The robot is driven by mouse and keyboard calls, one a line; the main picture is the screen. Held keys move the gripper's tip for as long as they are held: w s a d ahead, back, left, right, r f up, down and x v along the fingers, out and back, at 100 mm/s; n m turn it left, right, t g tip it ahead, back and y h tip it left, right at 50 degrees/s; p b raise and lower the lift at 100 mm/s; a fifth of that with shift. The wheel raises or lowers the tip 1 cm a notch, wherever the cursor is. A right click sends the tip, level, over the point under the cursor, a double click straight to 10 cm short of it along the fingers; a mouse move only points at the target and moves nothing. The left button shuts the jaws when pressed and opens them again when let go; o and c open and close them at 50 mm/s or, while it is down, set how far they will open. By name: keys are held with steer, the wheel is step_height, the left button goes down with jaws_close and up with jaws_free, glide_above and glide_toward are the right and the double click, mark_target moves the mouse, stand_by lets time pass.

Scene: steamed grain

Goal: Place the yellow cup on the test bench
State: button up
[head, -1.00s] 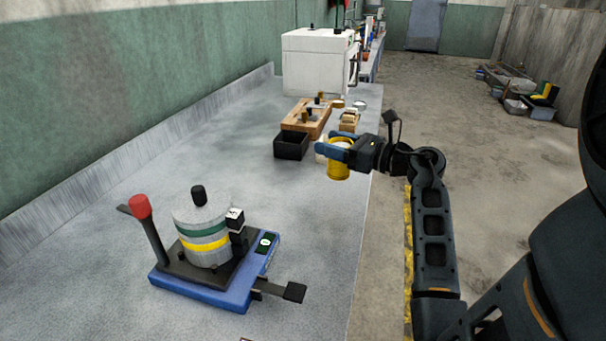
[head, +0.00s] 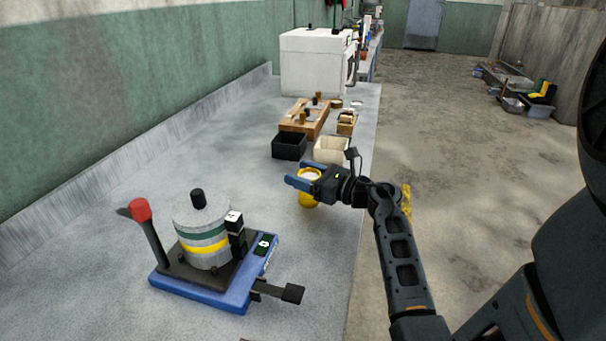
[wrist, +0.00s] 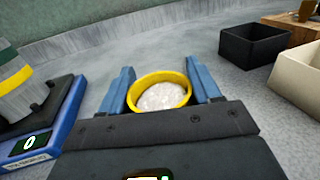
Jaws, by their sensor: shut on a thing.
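The yellow cup (head: 308,201) is held by my gripper (head: 303,179) near the right edge of the grey bench (head: 120,270). The cup is upright and filled with pale white grain. In the wrist view the cup (wrist: 160,104) sits between the two blue fingers of my gripper (wrist: 159,92), which are shut on it. In the head view the fingers hide part of the cup's side. I cannot tell whether its base touches the bench top.
A blue device (head: 215,288) with a grey cylinder and a red-tipped lever stands at the front left. Black (head: 289,147) and cream (head: 331,150) open boxes stand behind the cup, with a wooden block (head: 305,120) and white cabinet (head: 312,65) further back. Bench between device and boxes is clear.

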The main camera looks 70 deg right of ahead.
steer(key=shift+f, duration=0.15)
steer(key=o, duration=1.1)
steer(key=shift+s, duration=0.15)
steer(key=s, duration=0.3)
steer(key=s+a+b, duration=0.1)
steer(key=s, duration=0.3)
steer(key=s+a+b, duration=0.1)
steer(key=s, duration=0.3)
steer(key=shift+s+a, duration=0.1)
steer(key=shift+s, duration=0.15)
